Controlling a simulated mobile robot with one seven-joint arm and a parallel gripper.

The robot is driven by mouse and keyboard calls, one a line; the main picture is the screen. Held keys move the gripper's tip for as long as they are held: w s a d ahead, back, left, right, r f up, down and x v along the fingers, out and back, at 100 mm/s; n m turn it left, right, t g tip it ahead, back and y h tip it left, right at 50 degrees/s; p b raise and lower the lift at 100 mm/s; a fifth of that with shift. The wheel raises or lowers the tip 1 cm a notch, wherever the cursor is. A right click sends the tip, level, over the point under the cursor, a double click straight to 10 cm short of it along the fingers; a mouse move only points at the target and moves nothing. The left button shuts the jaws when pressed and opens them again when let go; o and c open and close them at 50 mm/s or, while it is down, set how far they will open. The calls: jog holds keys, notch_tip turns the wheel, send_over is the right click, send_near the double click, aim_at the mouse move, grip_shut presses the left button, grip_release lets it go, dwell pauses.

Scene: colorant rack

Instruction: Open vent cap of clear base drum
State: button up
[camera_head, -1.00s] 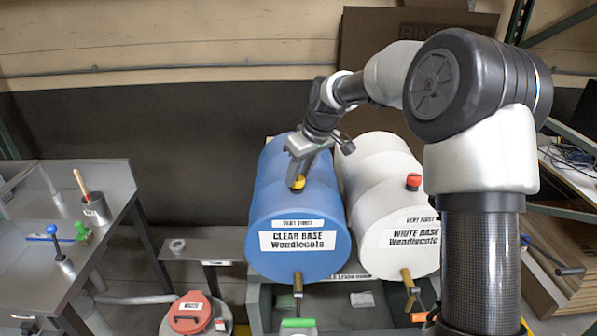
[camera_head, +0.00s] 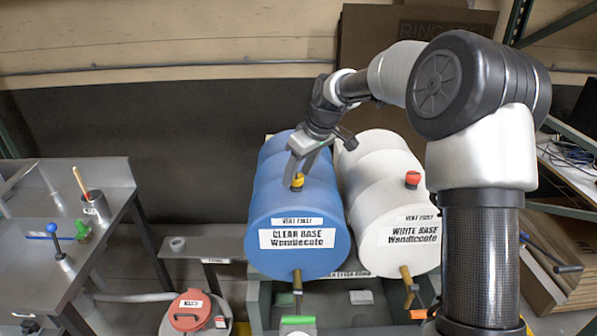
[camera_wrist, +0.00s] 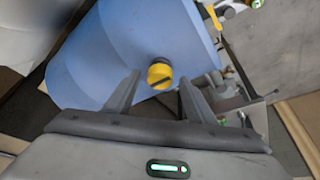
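The clear base drum (camera_head: 290,205) is a blue drum lying on its side, labelled "CLEAR BASE Wondiecolo". Its yellow vent cap (camera_head: 297,181) sits on top of the drum near the labelled end. My gripper (camera_head: 295,168) points down just above the cap. In the wrist view my gripper (camera_wrist: 159,82) is open, one finger on either side of the cap, with gaps to both. I cannot tell whether the fingertips reach down to the cap's height.
A white drum (camera_head: 388,190) with a red cap (camera_head: 412,179) lies close on the right. Valve handles stick out below both drums. A red-lidded waste can (camera_head: 187,311) stands at the lower left, and a steel bench (camera_head: 110,180) is at far left.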

jog(key=v, duration=1.7)
jog(key=shift+r+b, duration=0.25)
jog(key=shift+b, duration=0.2)
jog(key=s+d+m+t+h, duration=0.1)
jog(key=s+d+m+h, duration=0.15)
jog(key=s, duration=0.85)
jog(key=s+d+m+t+h, duration=0.1)
jog(key=s+d+m, duration=0.2)
jog(key=s, duration=0.8)
jog(key=s+d+f+m, duration=0.2)
jog(key=s+f+m, duration=0.1)
jog(key=s+f, duration=0.4)
jog(key=s, duration=0.3)
jog(key=shift+m, duration=0.35)
